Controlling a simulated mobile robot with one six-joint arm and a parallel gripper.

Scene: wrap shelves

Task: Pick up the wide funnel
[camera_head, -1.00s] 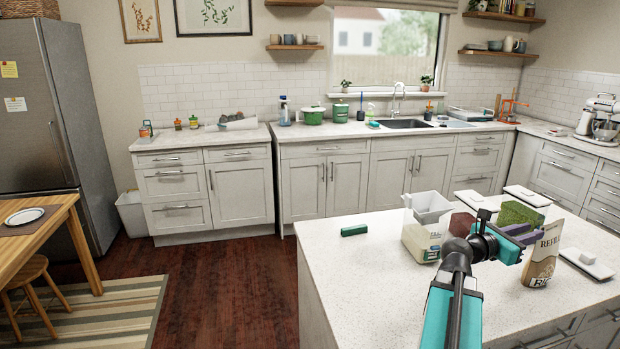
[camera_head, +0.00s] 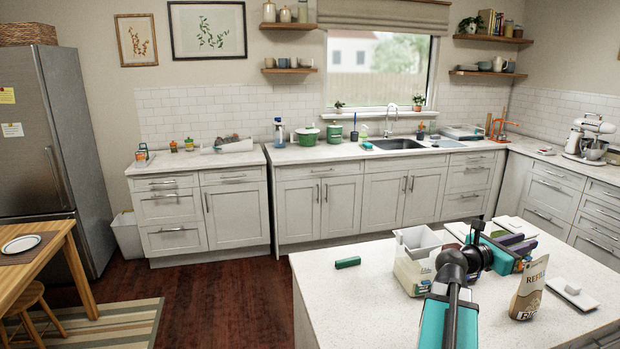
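I cannot make out a wide funnel for certain in this view. My gripper (camera_head: 508,247) is over the right part of the island, at the end of my teal and black arm. It is seen from behind, with purple parts at its far end, and its fingers cannot be told apart. An open white container (camera_head: 407,272) stands on the island just left of my arm. My arm hides part of the island top behind it.
A tan refill bag (camera_head: 528,288) stands right of my gripper on the island (camera_head: 345,305). A small green block (camera_head: 347,262) lies at left. The island's front left is clear. The back counter (camera_head: 300,153) holds several items.

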